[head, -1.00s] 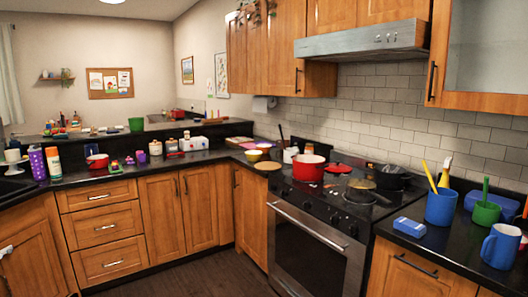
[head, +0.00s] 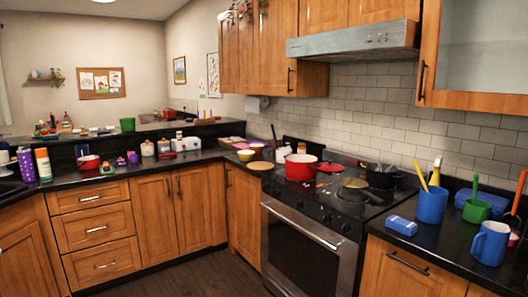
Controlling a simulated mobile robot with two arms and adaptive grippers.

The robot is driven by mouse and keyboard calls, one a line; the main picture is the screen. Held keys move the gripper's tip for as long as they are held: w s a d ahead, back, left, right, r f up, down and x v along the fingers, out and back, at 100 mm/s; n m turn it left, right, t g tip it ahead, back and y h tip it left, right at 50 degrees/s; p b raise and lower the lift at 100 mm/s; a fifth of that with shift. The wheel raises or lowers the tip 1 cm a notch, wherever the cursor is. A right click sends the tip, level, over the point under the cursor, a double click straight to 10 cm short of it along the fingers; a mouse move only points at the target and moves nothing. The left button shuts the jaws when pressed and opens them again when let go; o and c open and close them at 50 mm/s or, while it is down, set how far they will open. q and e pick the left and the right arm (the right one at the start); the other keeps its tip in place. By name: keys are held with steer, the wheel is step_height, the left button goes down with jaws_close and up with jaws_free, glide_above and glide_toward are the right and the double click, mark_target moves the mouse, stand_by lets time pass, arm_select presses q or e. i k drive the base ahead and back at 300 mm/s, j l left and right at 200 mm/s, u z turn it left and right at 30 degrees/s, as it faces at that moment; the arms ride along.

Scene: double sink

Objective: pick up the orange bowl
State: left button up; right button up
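I cannot clearly make out an orange bowl. A small yellow bowl (head: 245,155) sits on the dark counter in the corner, left of the stove. A flat tan round item (head: 261,166) lies in front of it. Neither gripper shows in the head view, so I cannot tell their state.
A red pot (head: 300,168) and a dark pan (head: 381,177) stand on the stove (head: 330,195). A blue mug (head: 489,243), a blue cup (head: 431,204) and a blue box (head: 401,225) are on the right counter. The floor (head: 195,275) in front is clear.

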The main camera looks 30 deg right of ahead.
mark_target(257, 149)
steer(key=i+z, duration=0.35)
steer(key=i, duration=2.9)
